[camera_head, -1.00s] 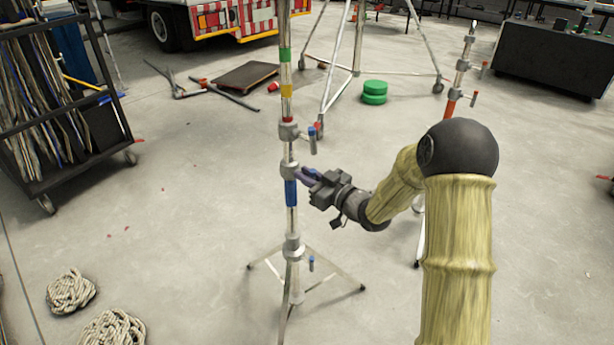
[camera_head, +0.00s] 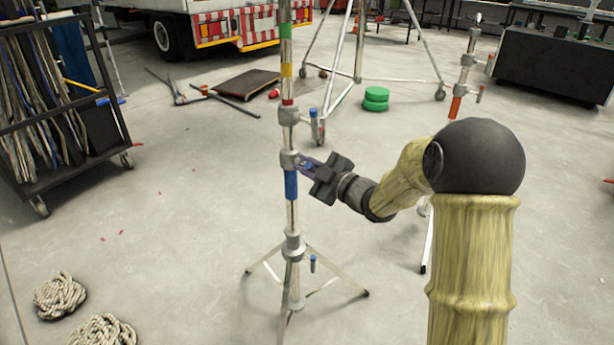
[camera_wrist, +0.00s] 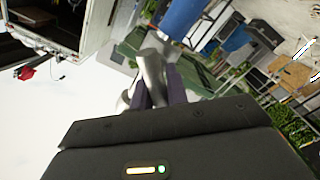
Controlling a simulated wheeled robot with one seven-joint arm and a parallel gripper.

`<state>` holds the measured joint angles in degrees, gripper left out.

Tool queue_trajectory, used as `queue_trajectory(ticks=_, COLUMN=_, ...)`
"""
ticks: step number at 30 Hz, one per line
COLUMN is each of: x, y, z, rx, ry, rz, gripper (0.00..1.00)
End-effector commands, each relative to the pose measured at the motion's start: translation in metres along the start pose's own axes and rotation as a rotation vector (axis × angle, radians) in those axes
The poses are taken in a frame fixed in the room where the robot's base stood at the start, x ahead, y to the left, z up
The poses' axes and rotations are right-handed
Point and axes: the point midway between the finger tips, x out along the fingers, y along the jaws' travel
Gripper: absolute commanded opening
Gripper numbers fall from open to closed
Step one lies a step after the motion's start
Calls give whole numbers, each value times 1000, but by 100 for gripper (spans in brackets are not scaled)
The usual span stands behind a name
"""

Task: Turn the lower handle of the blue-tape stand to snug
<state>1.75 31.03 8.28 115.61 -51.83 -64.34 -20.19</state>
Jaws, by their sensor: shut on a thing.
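The stand is an upright silver pole with a band of blue tape (camera_head: 291,184) around it. The tape also shows at the top of the wrist view (camera_wrist: 181,18). A grey collar (camera_head: 288,161) sits just above the tape. My gripper (camera_head: 307,164) reaches this collar from the right and is shut on its handle, which the jaws mostly hide. In the wrist view the silver handle (camera_wrist: 153,72) lies between the two dark purple fingers. A collar near the legs (camera_head: 292,244) has a small handle (camera_head: 312,264).
A second stand with orange tape (camera_head: 455,106) stands behind my arm on the right. A rack of cables (camera_head: 60,100) is at left, with coiled ropes (camera_head: 60,296) in front. Green discs (camera_head: 376,98) lie behind. The floor around the legs is mostly clear.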

Motion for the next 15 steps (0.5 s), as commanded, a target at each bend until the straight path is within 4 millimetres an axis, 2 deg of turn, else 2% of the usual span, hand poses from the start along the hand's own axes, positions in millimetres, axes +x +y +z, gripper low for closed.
queue_trajectory(ticks=1, x=0, y=-6, z=5, rx=-45, ry=0, rz=-1, gripper=0)
queue_trajectory(ticks=15, x=0, y=-10, z=6, rx=-489, ry=1, rz=-1, gripper=0)
